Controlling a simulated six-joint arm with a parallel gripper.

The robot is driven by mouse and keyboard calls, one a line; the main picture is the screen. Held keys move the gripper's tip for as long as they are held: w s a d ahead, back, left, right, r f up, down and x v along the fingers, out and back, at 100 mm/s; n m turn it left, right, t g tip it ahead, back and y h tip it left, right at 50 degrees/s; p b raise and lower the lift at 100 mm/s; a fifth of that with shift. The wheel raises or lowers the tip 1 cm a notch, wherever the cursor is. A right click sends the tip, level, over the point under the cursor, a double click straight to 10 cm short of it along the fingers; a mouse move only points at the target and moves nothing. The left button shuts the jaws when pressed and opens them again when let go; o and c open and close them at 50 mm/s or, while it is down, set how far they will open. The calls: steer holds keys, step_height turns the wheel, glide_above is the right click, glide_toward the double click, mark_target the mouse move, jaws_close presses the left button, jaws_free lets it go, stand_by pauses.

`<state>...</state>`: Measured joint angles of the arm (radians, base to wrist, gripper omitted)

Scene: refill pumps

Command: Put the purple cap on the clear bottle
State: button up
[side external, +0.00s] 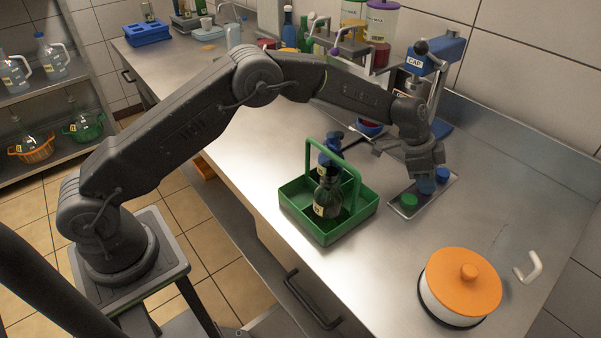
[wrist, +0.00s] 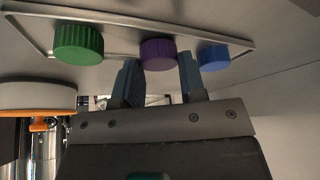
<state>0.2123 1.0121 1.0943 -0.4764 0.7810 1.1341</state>
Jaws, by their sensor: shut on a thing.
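The purple cap (wrist: 158,53) sits between the two fingertips of my gripper (wrist: 161,68) in the wrist view, and the jaws are shut on it. It is still at the cap tray (wrist: 120,15), between a green cap (wrist: 78,43) and a blue cap (wrist: 213,56). In the side view my gripper (side external: 424,180) points down over the tray and hides the purple cap. A see-through, dark-looking bottle (side external: 328,195) with a label stands upright in the green caddy (side external: 325,232), with no cap visible on it. I cannot tell for sure that it is the clear bottle.
A blue-topped item (side external: 330,150) also stands in the caddy, under its raised green handle. A blue station marked CAP (side external: 436,58) stands behind my wrist. A white pot with an orange lid (side external: 465,280) is at the front right. Bare steel counter lies between caddy and pot.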

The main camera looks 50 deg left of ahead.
steer(key=shift+r, duration=2.4)
steer(key=s+a+r+n+t+y, duration=0.1)
steer(key=s+a+r+n, duration=0.2)
steer(key=a, duration=0.4)
steer(key=s+a+r+n+y, duration=0.15)
steer(key=s+a, duration=0.25)
steer(key=a, duration=0.4)
steer(key=s+a+r+n+t, duration=0.1)
steer(key=s+a+r+n, duration=0.2)
steer(key=a, duration=0.4)
steer(key=w+a+r+n, duration=0.1)
steer(key=w+r, duration=0.3)
steer(key=w, duration=0.4)
steer(key=w+a+r, duration=0.1)
steer(key=w+r, duration=0.2)
steer(key=w, duration=0.6)
steer(key=shift+w+r+n+y, duration=0.15)
steer(key=shift+r+n+y, duration=0.2)
steer(key=shift+r+y, duration=0.1)
steer(key=shift+a+f, duration=0.1)
steer(key=shift+f, duration=1.4)
